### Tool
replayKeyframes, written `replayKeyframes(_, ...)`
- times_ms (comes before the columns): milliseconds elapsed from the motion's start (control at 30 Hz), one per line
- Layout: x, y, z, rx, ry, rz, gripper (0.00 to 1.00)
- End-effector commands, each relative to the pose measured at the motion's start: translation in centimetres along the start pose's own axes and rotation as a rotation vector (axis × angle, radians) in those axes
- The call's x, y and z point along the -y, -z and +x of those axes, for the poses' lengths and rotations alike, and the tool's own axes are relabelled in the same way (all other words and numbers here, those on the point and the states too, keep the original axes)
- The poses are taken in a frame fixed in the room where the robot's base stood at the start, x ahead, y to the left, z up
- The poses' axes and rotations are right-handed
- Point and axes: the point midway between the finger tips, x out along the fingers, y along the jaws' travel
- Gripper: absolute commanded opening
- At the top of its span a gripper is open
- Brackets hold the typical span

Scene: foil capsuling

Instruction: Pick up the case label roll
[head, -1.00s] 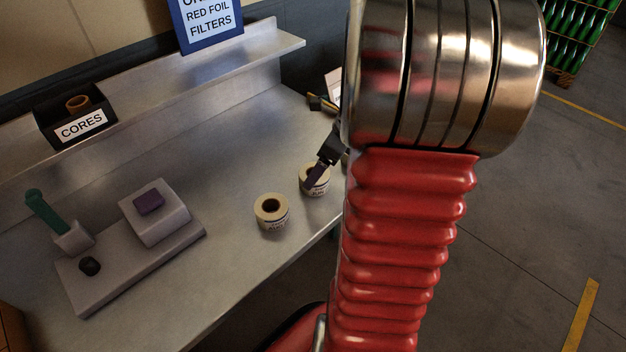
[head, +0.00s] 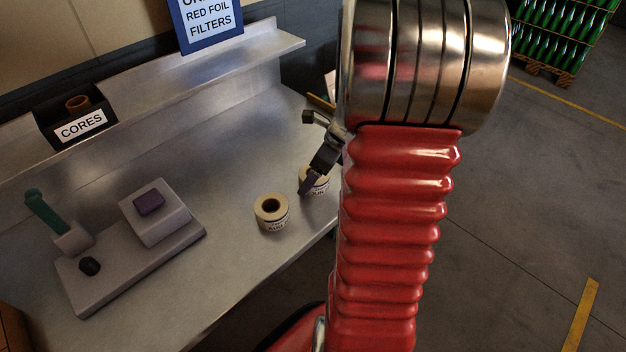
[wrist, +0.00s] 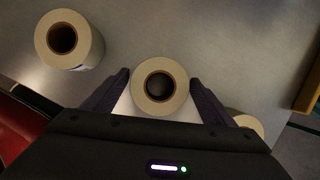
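Pale label rolls with brown cores stand on the steel bench. One roll (head: 321,185) is partly hidden by my gripper (head: 309,185) in the head view. In the wrist view this roll (wrist: 143,101) lies between the two dark fingers of my gripper (wrist: 160,82), with a visible gap on each side. My gripper is open and holds nothing. A second roll (head: 272,220) stands to the left, and shows at upper left in the wrist view (wrist: 92,50). A third roll (wrist: 250,122) is partly hidden behind the right finger. The print is too small to tell which is the case label roll.
A grey fixture (head: 140,262) with a purple pad (head: 149,203) and a green lever (head: 43,209) stands on the left of the bench (head: 235,150). A black CORES bin (head: 50,133) sits on the back shelf. The bench's front edge runs close to the rolls.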

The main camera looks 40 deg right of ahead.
Motion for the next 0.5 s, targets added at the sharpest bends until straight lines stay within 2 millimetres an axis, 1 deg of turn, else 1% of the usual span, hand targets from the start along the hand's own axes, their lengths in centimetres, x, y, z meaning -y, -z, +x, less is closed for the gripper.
replayKeyframes(33, 0.0, 0.0, -0.01, 0.0, 0.0, 0.0, 0.74)
replayKeyframes(67, 0.0, 0.0, -0.01, 0.0, 0.0, 0.0, 0.72)
replayKeyframes(500, 0.01, 0.0, -0.01, 0.0, 0.0, 0.0, 0.41)
